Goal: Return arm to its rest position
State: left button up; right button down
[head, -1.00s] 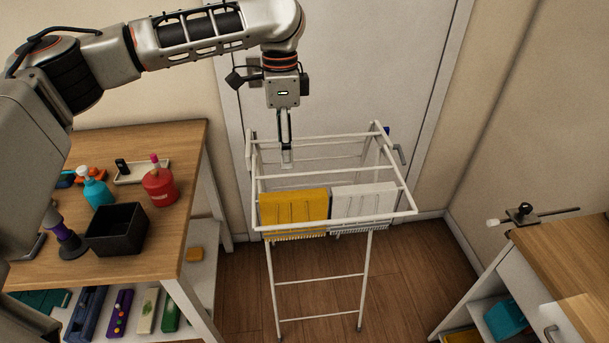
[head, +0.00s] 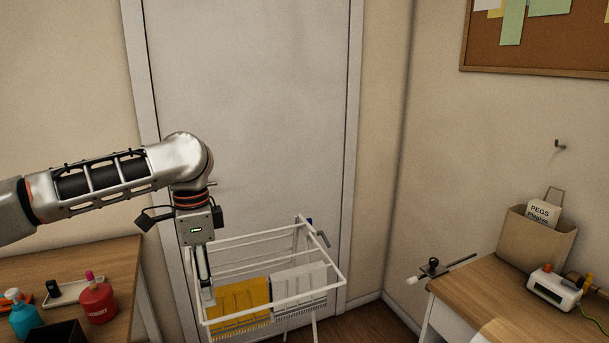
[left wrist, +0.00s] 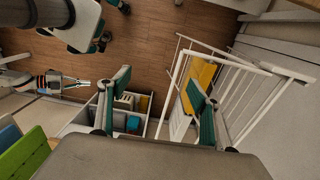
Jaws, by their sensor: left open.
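My left gripper (head: 207,290) hangs down from the arm at the left end of a white drying rack (head: 322,251). In the left wrist view my left gripper (left wrist: 158,102) has its two green-padded fingers wide apart with nothing between them. A yellow cloth (head: 240,296) and a white cloth (head: 299,282) hang side by side on the rack. In the left wrist view the yellow cloth (left wrist: 203,72) shows behind one finger. What looks like my right gripper (left wrist: 70,83) is at the left of that view, too small to tell its state.
A wooden table (head: 112,262) at left holds a red bottle (head: 97,300) and a teal bottle (head: 22,315). A wooden worktop (head: 475,290) at right carries a paper bag (head: 535,240) and a white device (head: 553,287). A closed door (head: 270,120) stands behind the rack.

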pick_arm(q)
jog(key=s+d+f+n+t+h, duration=0.1)
jog(key=s+d+f+h, duration=0.25)
jog(key=d+f, duration=0.8)
jog(key=s+d+f+n+t+h, duration=0.1)
jog(key=s+d+f+t+h, duration=0.2)
jog(key=d+f, duration=0.85)
jog(key=s+a+f+n+t, duration=0.5)
jog(key=s+a+f+n, duration=0.1)
jog(key=a+f, duration=0.55)
jog(key=s+a+f+n+t+y, duration=0.1)
jog(key=s+a+f+y, duration=0.3)
jog(key=s+a, duration=0.8)
notch_tip(320, 180, down, 2)
jog(key=shift+a+f+t+y, duration=0.1)
jog(key=shift+a+t+y, duration=0.35)
jog(key=shift+a, duration=0.4)
